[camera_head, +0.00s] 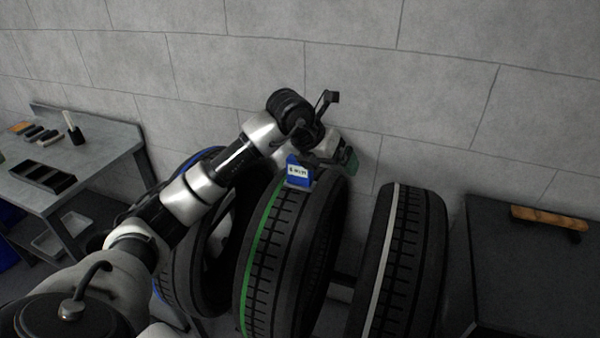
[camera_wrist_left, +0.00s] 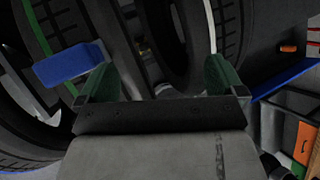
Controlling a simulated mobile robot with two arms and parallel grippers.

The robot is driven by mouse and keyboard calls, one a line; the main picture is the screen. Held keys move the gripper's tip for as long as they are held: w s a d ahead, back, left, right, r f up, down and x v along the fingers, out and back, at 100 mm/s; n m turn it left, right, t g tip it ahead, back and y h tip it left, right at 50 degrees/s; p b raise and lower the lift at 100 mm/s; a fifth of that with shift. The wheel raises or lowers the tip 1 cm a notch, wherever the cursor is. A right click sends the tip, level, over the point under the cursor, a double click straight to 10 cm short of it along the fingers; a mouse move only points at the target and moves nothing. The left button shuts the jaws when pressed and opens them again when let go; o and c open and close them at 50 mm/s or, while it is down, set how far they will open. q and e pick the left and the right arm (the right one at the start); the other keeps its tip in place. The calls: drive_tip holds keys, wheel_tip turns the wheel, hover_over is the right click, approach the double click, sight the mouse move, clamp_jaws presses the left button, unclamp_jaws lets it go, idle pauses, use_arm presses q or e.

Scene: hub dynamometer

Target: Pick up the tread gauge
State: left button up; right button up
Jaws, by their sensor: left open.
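The tread gauge (camera_head: 298,170) is a small blue block with a white display face. It sits on top of the tyre with the green stripe (camera_head: 262,240). My left gripper (camera_head: 335,160) is open beside it, over the top of that tyre. In the left wrist view the blue gauge (camera_wrist_left: 68,64) lies at the left finger's outer side, not between the fingers. The open green fingers (camera_wrist_left: 160,78) have nothing between them. I cannot tell whether the left finger touches the gauge. My right gripper is not in view.
A white-striped tyre (camera_head: 410,250) stands to the right and a blue-striped tyre (camera_head: 185,255) to the left. A grey bench (camera_head: 95,150) with tools and a black tray is at far left. A dark cabinet (camera_head: 520,265) bears an orange-brown item (camera_head: 548,216). The wall is close behind.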

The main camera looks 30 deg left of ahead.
use_arm(q)
drive_tip(key=a+r+n+g+y, duration=0.1)
drive_tip(key=a+r+n+y, duration=0.2)
drive_tip(key=a, duration=0.5)
drive_tip(key=y+p, duration=0.1)
drive_tip(key=y, duration=0.1)
hover_over(300, 172)
drive_tip(key=shift+m, duration=0.3)
drive_tip(key=f, duration=0.4)
drive_tip(key=shift+a+f, duration=0.25)
drive_tip(key=shift+a, duration=0.1)
drive_tip(key=shift+w+f+p, duration=0.2)
drive_tip(key=shift+f+p, duration=0.3)
drive_tip(key=shift+p, duration=0.2)
drive_tip(key=f+p, duration=0.1)
drive_tip(key=w+f, duration=0.1)
drive_tip(key=f, duration=0.1)
drive_tip(key=shift+w+a+f+h+p, duration=0.15)
drive_tip(key=shift+w+f+h+p, duration=0.05)
drive_tip(key=shift+h+p, duration=0.15)
drive_tip(key=shift+w+a+f, duration=0.1)
drive_tip(key=shift+w+f, duration=0.05)
drive_tip(key=shift+f, duration=0.25)
drive_tip(key=shift+r, duration=0.1)
drive_tip(key=c, duration=1.1)
drive_tip(key=shift+r, duration=0.15)
